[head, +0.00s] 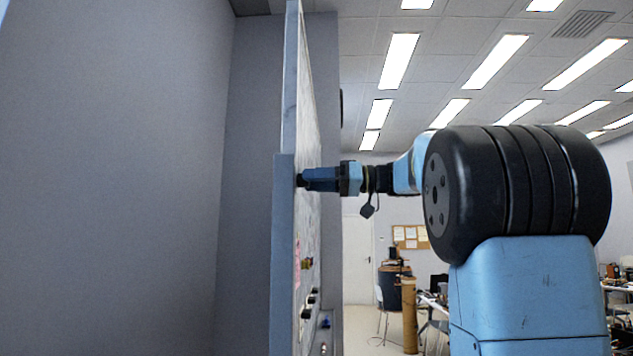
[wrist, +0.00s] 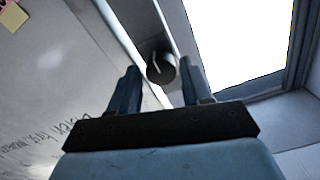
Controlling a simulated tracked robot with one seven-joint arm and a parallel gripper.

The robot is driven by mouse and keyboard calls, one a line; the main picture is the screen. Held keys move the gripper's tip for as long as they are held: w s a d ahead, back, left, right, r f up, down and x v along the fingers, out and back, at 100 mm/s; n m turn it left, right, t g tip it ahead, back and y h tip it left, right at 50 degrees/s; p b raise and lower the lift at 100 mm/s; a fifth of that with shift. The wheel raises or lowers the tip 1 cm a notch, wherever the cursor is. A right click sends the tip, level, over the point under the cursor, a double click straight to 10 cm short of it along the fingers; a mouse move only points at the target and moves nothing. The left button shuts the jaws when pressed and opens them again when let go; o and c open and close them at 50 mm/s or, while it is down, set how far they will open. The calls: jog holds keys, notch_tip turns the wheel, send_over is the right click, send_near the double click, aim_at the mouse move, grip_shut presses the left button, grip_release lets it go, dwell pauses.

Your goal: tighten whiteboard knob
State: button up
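The whiteboard (head: 308,120) stands edge-on in the head view, with a grey side frame. The knob (wrist: 160,67) is a dark round cap with a light line across it, on the board's frame in the wrist view. My gripper (head: 304,180) points left at the board's edge in the head view, where the knob is mostly hidden by it. In the wrist view my gripper (wrist: 159,72) is open. Its two blue-grey fingers lie on either side of the knob, with small gaps showing between fingers and knob.
Handwriting (wrist: 70,130) and sticky notes (wrist: 13,15) are on the board face. Several small dark items (head: 309,298) sit low on the board. A plain grey wall (head: 120,180) is at left. A white chair (head: 383,312) and tables stand far behind at right.

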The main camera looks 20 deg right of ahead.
jog(key=c, duration=0.8)
jog(key=shift+m, duration=0.4)
jog(key=shift+f+m, duration=0.2)
jog(key=shift+m, duration=8.3)
jog(key=shift+w, duration=0.1)
